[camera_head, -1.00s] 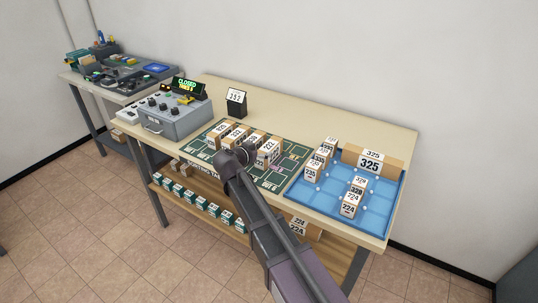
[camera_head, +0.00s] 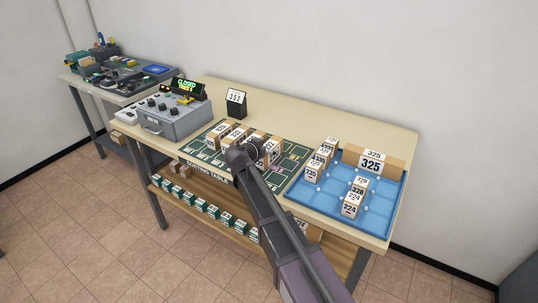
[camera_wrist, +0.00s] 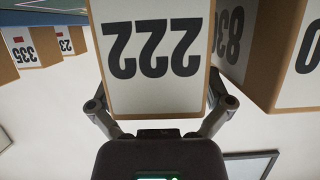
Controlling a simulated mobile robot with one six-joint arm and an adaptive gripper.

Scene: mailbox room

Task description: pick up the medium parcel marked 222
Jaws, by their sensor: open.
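The parcel marked 222 (camera_wrist: 153,60) fills the top middle of the wrist view, its white label upside down. In the head view it (camera_head: 273,147) stands on the green sorting mat (camera_head: 295,152), partly hidden by my arm. My gripper (camera_wrist: 160,108) is open, with one finger at each side of the parcel's labelled end. In the head view my gripper (camera_head: 252,148) is over the mat at the parcel, its fingers hard to make out. I cannot tell whether the fingers touch the parcel.
A parcel marked 830 (camera_wrist: 234,40) stands close beside the right finger. Other parcels (camera_head: 222,132) stand in a row on the mat. A grey console (camera_head: 172,120) stands at left.

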